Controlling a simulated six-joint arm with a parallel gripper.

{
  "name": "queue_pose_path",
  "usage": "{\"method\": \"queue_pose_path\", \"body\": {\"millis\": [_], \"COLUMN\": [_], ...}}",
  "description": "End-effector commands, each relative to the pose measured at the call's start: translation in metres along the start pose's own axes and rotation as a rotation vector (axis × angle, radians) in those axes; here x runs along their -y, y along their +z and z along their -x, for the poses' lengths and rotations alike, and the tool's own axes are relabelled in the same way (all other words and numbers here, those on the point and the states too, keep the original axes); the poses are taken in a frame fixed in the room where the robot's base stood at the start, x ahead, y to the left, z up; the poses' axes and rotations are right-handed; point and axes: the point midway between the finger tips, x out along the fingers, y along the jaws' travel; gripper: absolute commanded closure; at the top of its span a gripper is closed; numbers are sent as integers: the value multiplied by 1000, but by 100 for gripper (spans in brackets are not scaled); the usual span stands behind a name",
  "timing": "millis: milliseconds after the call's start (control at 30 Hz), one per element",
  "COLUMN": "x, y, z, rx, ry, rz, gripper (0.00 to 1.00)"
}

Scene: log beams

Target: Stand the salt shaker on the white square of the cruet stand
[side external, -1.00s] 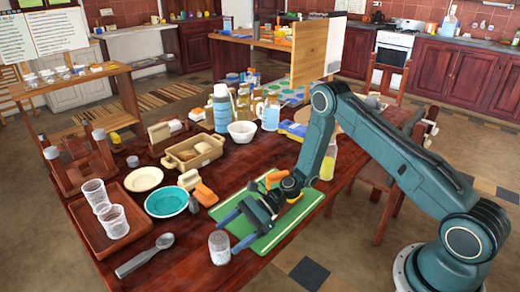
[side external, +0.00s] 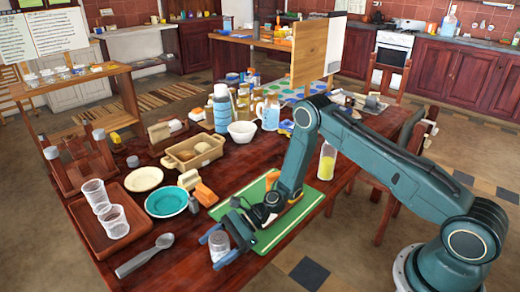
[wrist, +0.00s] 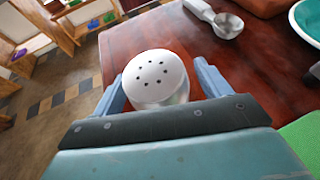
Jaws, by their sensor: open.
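The salt shaker (side external: 218,243), a clear body with a pale cap, stands upright on the dark red table near its front edge. In the wrist view its white perforated cap (wrist: 154,74) shows from above, between the blue fingers. My gripper (side external: 220,246) is open around the shaker, one finger on each side; in the wrist view the gripper (wrist: 160,80) shows a gap at the right finger, while contact at the left finger is unclear. I cannot clearly make out the cruet stand or its white square in either view.
A metal spoon (side external: 145,257) lies left of the shaker. A wooden tray (side external: 84,222) with glasses, a teal plate (side external: 166,202) and a cream plate (side external: 144,179) are farther left. A green board (side external: 258,241) lies right, under my arm. A crate (side external: 178,162) stands behind.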

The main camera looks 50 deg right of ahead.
Motion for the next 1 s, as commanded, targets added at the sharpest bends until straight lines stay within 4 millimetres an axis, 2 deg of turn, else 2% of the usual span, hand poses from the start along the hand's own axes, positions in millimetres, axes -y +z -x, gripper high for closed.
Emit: {"method": "queue_pose_path", "body": {"millis": [467, 700, 767, 1000], "x": [0, 0, 0, 0], "y": [0, 0, 0, 1], "z": [0, 0, 0, 0], "rx": [0, 0, 0, 0], "ry": [-1, -1, -1, -1], "rz": [-1, -1, 0, 0], "gripper": [24, 71, 80, 80]}}
